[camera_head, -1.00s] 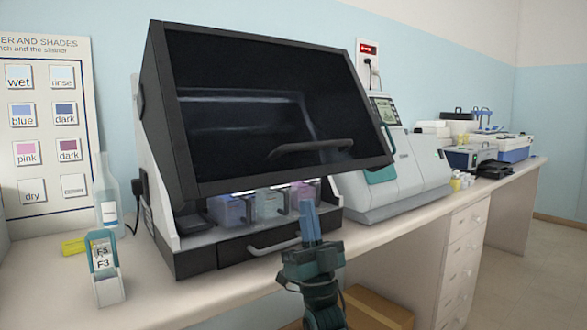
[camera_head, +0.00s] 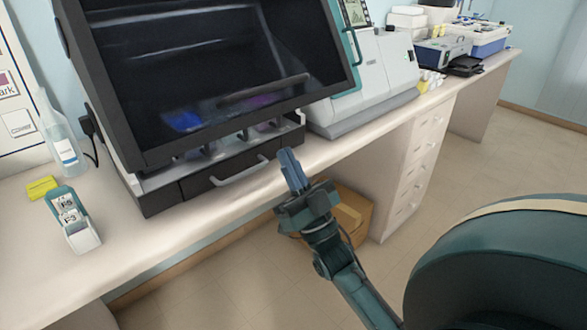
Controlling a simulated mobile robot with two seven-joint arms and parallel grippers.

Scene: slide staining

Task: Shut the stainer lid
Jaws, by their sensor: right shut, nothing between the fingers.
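The stainer (camera_head: 160,200) is a dark machine on the bench with a large black-framed glass lid (camera_head: 170,75). The lid slants out over the front, with a gap between its lower edge and the base, so it stands partly raised. A dark bar handle (camera_head: 262,90) crosses the lower part of the glass. Below is a drawer front with a grey handle (camera_head: 240,172). My right gripper (camera_head: 290,158) is shut and empty, pointing up just in front of the drawer's right end, below the lid and apart from its handle. My left gripper is not in view.
A slide box (camera_head: 82,237), a yellow block (camera_head: 42,187) and a clear bottle (camera_head: 64,150) stand left of the stainer. A grey machine (camera_head: 375,75) stands close on its right. A cardboard box (camera_head: 350,212) lies beneath the bench. The bench's front edge is near my gripper.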

